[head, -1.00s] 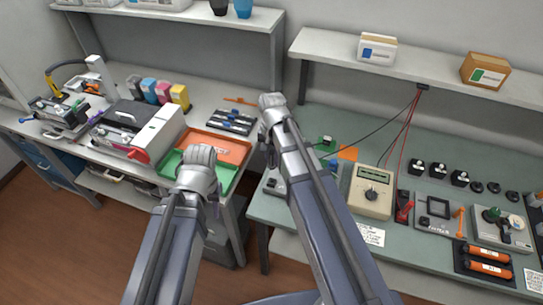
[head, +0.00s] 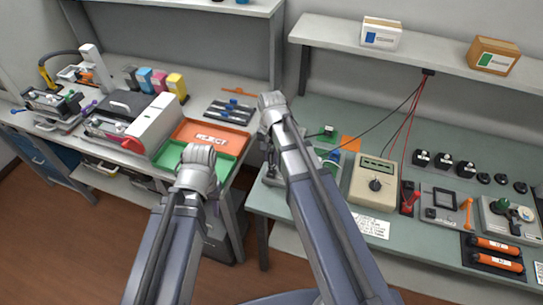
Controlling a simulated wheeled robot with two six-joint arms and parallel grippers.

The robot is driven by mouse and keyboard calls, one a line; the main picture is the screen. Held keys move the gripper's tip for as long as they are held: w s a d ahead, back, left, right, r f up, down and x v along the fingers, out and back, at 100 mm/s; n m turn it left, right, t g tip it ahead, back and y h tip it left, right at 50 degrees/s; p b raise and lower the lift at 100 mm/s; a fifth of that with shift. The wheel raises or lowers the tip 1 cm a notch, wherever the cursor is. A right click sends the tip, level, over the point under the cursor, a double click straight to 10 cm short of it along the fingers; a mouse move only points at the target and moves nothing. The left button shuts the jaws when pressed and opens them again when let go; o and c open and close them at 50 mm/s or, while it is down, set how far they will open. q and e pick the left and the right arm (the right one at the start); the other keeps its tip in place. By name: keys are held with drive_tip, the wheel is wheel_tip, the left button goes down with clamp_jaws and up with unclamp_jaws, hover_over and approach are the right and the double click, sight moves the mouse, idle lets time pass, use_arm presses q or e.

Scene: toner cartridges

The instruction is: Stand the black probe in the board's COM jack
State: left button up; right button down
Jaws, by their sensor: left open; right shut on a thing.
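My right gripper (head: 268,148) is above the left end of the green-topped bench, mostly behind its own arm, and it is shut. The black probe itself is hidden; its thin black lead (head: 385,119) runs from the shelf edge down left toward that arm. The red probe (head: 410,199) stands in a dark holder. My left gripper (head: 210,208) is open in front of the left bench, its fingers mostly hidden.
A beige meter (head: 374,184) sits right of my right arm, with a printed note (head: 371,225) in front. An orange REJECT tray (head: 240,139) and a green tray (head: 169,155) lie on the left bench. Black weights (head: 444,161) and orange cylinders (head: 497,245) are at the right.

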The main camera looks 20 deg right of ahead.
sight(272, 150)
drive_tip(key=shift+f+b, duration=1.4)
drive_tip(key=shift+f, duration=0.2)
drive_tip(key=shift+f, duration=0.15)
drive_tip(key=c, duration=0.6)
unclamp_jaws()
wheel_tip(272, 150, up, 8)
drive_tip(key=p, duration=0.7)
drive_tip(key=shift+p, duration=0.35)
drive_tip(key=shift+f, duration=0.1)
